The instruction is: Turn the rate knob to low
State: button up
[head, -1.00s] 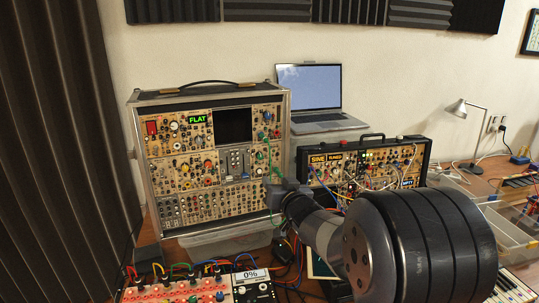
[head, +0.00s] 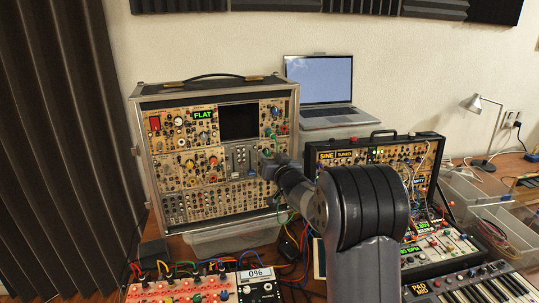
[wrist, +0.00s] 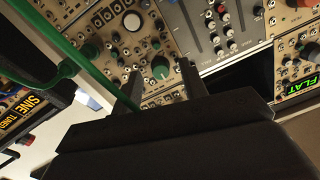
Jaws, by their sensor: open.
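The tall synth case (head: 215,157) stands upright on the table, its panel full of knobs and jacks. My gripper (head: 272,164) is at the right part of this panel. In the wrist view a green knob (wrist: 160,68) on a pale panel lies just beyond and between the two fingertips of my gripper (wrist: 160,78). The fingers are apart, one on each side of the knob in the picture; I cannot tell how deep they reach. No label reading rate or low is legible. In the head view my arm and gripper hide this knob.
A green cable (wrist: 66,68) crosses close to the fingers in the wrist view. A second synth case (head: 372,156) with patch cables stands to the right. A laptop (head: 320,90) sits behind. Boxes and keyboards crowd the front table.

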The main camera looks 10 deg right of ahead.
jog(key=shift+w+a, duration=0.1)
jog(key=shift+w, duration=0.4)
jog(key=shift+c, duration=0.5)
grip_shut()
